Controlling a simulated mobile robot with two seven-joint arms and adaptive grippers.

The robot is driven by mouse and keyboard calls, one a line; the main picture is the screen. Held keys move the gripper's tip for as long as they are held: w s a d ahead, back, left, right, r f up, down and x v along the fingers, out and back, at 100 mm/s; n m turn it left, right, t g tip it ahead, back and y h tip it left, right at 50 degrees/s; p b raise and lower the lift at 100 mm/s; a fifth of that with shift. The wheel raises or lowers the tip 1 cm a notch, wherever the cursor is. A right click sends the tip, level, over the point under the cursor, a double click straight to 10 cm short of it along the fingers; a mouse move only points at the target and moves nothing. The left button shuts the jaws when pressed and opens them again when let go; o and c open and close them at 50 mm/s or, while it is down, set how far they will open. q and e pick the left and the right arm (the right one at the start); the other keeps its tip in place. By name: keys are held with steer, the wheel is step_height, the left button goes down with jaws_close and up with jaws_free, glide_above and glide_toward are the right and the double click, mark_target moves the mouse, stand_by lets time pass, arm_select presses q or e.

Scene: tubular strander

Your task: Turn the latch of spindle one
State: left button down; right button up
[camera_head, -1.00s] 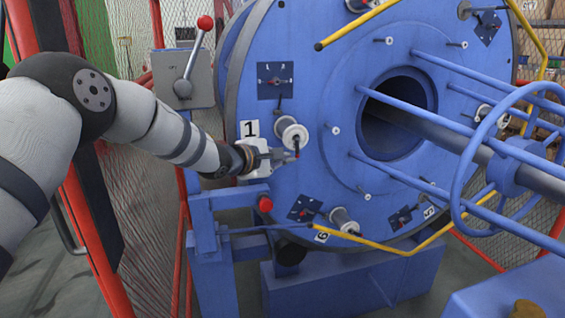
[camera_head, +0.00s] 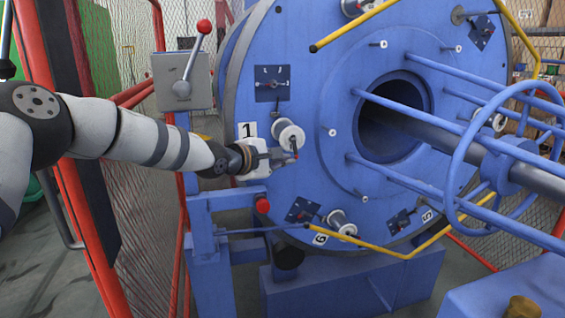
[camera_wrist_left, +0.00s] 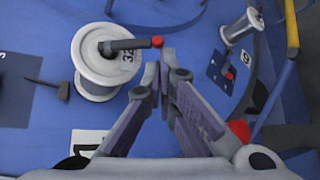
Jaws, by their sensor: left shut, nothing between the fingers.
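Spindle one is the white spool (camera_head: 287,134) beside the number 1 plate (camera_head: 248,130) on the blue disc. In the left wrist view the spool (camera_wrist_left: 97,65) has its latch (camera_wrist_left: 130,44), a dark bar with a red tip, lying across its front and pointing right. My left gripper (camera_head: 289,155) is shut and empty. In the left wrist view its fingertips (camera_wrist_left: 158,72) sit just below the red tip; I cannot tell whether they touch. My right gripper is out of view.
A blue post (camera_head: 203,220) with a red button stands below my left wrist. A grey lever box (camera_head: 182,82) is at left. Yellow bars (camera_head: 405,252) and blue rods (camera_head: 430,120) reach out in front of the disc. Mesh fencing is at left.

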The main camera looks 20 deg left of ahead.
arm_select(q)
steer(key=shift+s+d+r+n+g+h, duration=0.2)
steer(key=shift+s+r+n+g+h, duration=0.15)
steer(key=shift+n+g, duration=0.4)
steer(key=shift+s+d+r+n+g+h, duration=0.25)
steer(key=shift+r+n+g, duration=0.3)
steer(key=shift+g, duration=0.45)
steer(key=shift+s+d+r+n+g+h, duration=0.15)
steer(key=shift+s+r+n+g+h, duration=0.2)
steer(key=shift+n+g, duration=0.45)
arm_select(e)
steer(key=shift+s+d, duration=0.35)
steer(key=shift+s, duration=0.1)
arm_select(q)
steer(key=shift+r, duration=0.15)
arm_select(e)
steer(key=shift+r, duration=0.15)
